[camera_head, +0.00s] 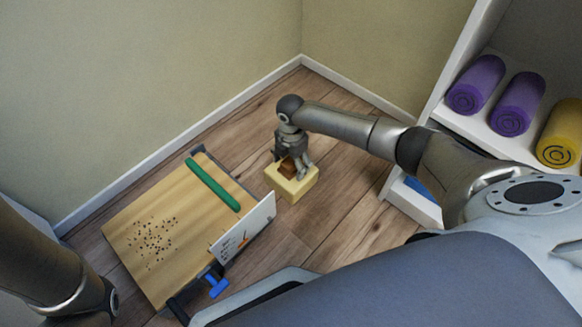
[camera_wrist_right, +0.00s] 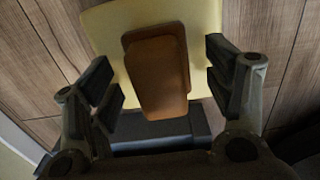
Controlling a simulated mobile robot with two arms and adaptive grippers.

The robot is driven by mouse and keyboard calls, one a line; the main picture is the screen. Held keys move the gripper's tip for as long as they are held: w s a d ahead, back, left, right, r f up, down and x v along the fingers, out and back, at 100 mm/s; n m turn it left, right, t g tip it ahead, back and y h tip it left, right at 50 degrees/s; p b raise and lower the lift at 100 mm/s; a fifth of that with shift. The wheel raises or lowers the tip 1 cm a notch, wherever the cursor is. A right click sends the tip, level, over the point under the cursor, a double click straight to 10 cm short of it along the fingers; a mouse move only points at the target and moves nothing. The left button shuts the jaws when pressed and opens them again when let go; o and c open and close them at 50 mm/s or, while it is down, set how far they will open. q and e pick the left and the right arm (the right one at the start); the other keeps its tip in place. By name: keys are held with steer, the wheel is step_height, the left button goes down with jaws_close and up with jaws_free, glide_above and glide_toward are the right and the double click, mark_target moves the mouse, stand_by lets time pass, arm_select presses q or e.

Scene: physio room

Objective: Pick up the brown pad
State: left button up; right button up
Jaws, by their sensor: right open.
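The brown pad (camera_head: 288,168) lies on top of a pale yellow block (camera_head: 297,189). In the wrist view the brown pad (camera_wrist_right: 160,85) is a rounded slab, with a darker brown layer or second piece showing around its upper edge; I cannot tell which. My right gripper (camera_head: 291,164) points down over the yellow block. In the wrist view its open fingers (camera_wrist_right: 158,82) stand on either side of the pad, with a gap visible on each side. My left arm shows at the lower left, but its gripper is out of view.
White shelves at right hold purple rolls (camera_head: 517,104) and a yellow roll (camera_head: 562,135).

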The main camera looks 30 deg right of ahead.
steer(key=c, duration=1.1)
steer(key=shift+r, duration=0.15)
